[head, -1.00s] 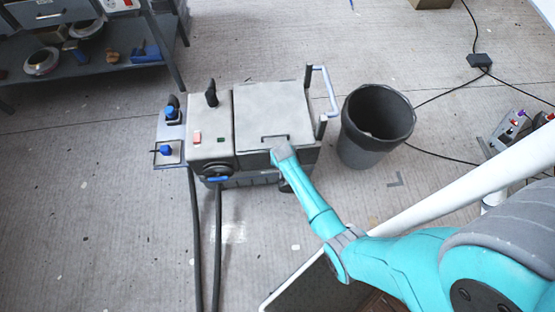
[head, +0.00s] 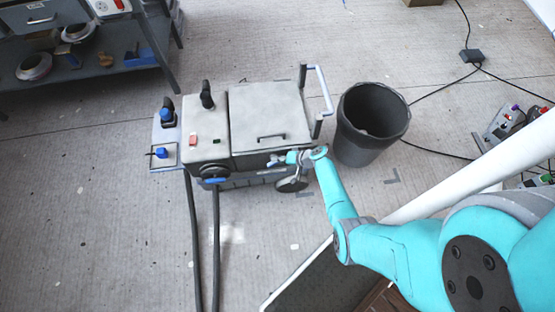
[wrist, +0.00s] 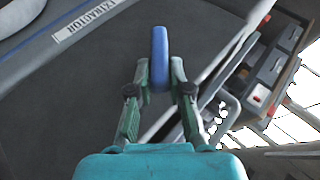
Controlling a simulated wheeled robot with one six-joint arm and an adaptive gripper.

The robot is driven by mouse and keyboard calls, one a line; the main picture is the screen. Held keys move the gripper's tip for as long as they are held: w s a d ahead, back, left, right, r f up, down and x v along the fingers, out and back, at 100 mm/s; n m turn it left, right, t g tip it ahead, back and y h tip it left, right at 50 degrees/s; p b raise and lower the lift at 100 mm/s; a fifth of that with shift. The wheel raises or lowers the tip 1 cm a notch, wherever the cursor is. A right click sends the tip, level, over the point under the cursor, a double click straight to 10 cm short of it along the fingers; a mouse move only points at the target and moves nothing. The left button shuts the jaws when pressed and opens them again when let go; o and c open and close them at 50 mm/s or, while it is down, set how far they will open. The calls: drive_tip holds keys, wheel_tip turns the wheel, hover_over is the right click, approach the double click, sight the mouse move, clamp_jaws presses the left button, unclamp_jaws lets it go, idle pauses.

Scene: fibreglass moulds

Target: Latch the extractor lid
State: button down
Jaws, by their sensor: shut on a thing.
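The extractor (head: 208,148) is a grey box on wheels with a flat lid (head: 265,112) on its right part. The lid lies down on the body, with its dark handle (head: 272,136) near the front edge. My gripper (head: 282,160) is at the front face, below the lid's front edge. In the wrist view my gripper (wrist: 160,75) is shut on a blue latch lever (wrist: 160,50), which stands upright between the fingertips. An extractor label (wrist: 85,20) shows on the grey face to the left. How the latch meets the lid is hidden.
A dark bin (head: 372,122) stands just right of the extractor. Hoses (head: 216,245) run from its front along the floor. A grey shelf (head: 85,70) is at the upper left. Cables cross the floor at right. The floor left of the extractor is mostly clear.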

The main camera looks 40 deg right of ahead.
drive_tip(key=shift+s+d+f+t+y, duration=0.15)
drive_tip(key=shift+f+t+y, duration=0.1)
drive_tip(key=shift+t+y, duration=0.5)
drive_tip(key=shift+m+y, duration=0.25)
drive_tip(key=shift+m, duration=0.05)
drive_tip(key=c, duration=1.1)
unclamp_jaws()
drive_tip(key=v, duration=1.2)
drive_tip(key=shift+s+f, duration=0.1)
drive_tip(key=shift+f, duration=0.1)
drive_tip(key=shift+o, duration=0.3)
